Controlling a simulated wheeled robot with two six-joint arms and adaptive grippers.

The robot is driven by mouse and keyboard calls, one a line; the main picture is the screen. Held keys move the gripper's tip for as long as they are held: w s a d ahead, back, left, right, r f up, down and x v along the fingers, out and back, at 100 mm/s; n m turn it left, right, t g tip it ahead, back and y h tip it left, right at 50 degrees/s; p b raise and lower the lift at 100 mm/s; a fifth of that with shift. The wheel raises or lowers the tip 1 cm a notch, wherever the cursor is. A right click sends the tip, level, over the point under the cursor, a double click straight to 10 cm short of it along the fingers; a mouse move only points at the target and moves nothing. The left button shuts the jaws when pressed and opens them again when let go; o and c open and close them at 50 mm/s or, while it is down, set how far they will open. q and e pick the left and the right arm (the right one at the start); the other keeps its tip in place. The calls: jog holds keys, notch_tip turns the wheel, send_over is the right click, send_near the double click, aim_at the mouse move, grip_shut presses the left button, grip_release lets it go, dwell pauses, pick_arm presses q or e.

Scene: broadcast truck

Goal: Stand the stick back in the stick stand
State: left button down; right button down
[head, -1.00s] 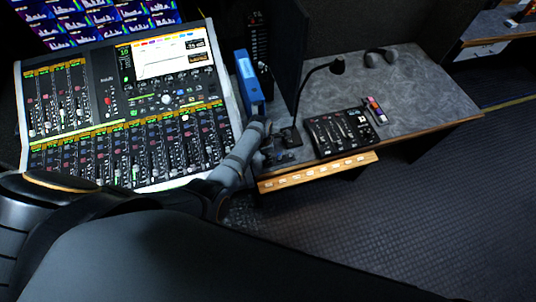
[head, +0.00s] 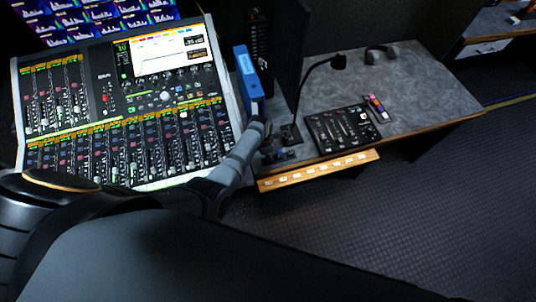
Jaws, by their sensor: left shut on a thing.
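My left gripper (head: 277,153) is at the near left corner of the grey desk, beside the foot of the gooseneck lamp or microphone. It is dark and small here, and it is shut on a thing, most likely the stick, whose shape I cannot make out. A small block with red, orange and purple parts (head: 376,107) lies to the right on the desk; it may be the stick stand, but I cannot tell for sure. My right gripper is out of view.
A black control box (head: 341,129) with knobs stands right of the gripper. The large mixing console (head: 120,110) is left. Headphones (head: 382,52) lie at the back. The desk's right part (head: 425,95) is clear.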

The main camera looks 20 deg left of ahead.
pick_arm(q)
jog(key=shift+f, duration=0.25)
jog(key=c, duration=1.3)
grip_release()
jog(key=shift+c, duration=0.2)
notch_tip(320, 180, up, 12)
jog(key=a, duration=0.1)
jog(key=shift+s, duration=0.4)
jog(key=shift+a, duration=0.1)
